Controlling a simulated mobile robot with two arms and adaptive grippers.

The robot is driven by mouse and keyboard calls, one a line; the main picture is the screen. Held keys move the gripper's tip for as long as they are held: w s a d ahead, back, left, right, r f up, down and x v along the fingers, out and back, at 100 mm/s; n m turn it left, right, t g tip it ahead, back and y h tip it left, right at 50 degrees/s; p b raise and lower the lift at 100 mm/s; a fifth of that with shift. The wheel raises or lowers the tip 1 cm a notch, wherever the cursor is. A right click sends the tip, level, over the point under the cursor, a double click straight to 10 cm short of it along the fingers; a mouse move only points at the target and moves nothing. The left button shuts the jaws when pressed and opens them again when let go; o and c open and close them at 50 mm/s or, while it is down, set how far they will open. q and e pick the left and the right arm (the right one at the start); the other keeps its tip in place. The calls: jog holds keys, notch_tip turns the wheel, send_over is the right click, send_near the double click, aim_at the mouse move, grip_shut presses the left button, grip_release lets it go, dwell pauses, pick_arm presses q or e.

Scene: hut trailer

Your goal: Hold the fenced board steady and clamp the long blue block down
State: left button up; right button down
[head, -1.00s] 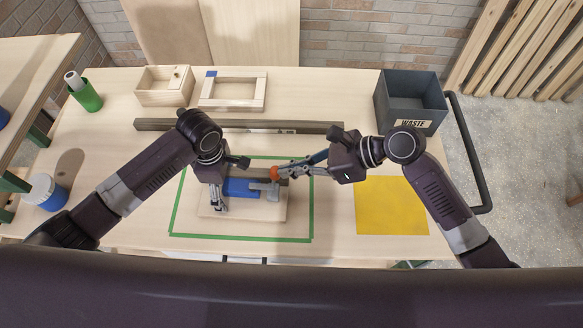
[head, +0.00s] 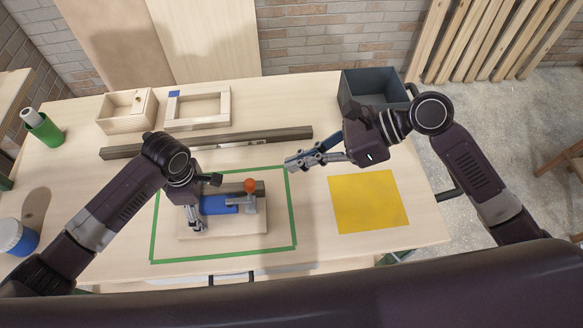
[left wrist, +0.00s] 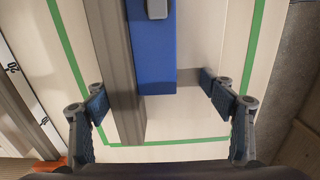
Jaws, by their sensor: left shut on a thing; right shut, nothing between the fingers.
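The fenced board (head: 225,230) lies inside the green tape outline, with a dark grey fence along its far side; that fence (left wrist: 115,70) also shows in the left wrist view. The long blue block (head: 217,205) lies along the fence; its near end (left wrist: 155,75) shows in the left wrist view. The clamp (head: 250,206), with an orange knob (head: 250,185), stands at the right; its grey pad (left wrist: 157,8) appears on the block's top. My left gripper (head: 195,222) is shut on the board's left end, fingers spanning the fence and block. My right gripper (head: 290,163) is shut and empty, up-right of the clamp.
A long grey bar (head: 285,135) lies behind the board. A wooden box (head: 127,112) and a wooden frame (head: 200,122) stand further back. A yellow sheet (head: 368,200) lies to the right, a dark bin (head: 350,88) behind it. Table between tape and sheet is clear.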

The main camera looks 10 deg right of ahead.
pick_arm(q)
jog(key=shift+s+f, duration=0.5)
jog(key=shift+s, duration=0.05)
jog(key=shift+c, duration=0.2)
jog(key=o, duration=1.3)
jog(key=shift+c, duration=0.2)
jog(key=o, duration=0.3)
jog(key=shift+w+a, duration=0.15)
jog(key=shift+o, duration=0.2)
jog(key=shift+w+r, duration=0.1)
jog(key=shift+r, duration=0.05)
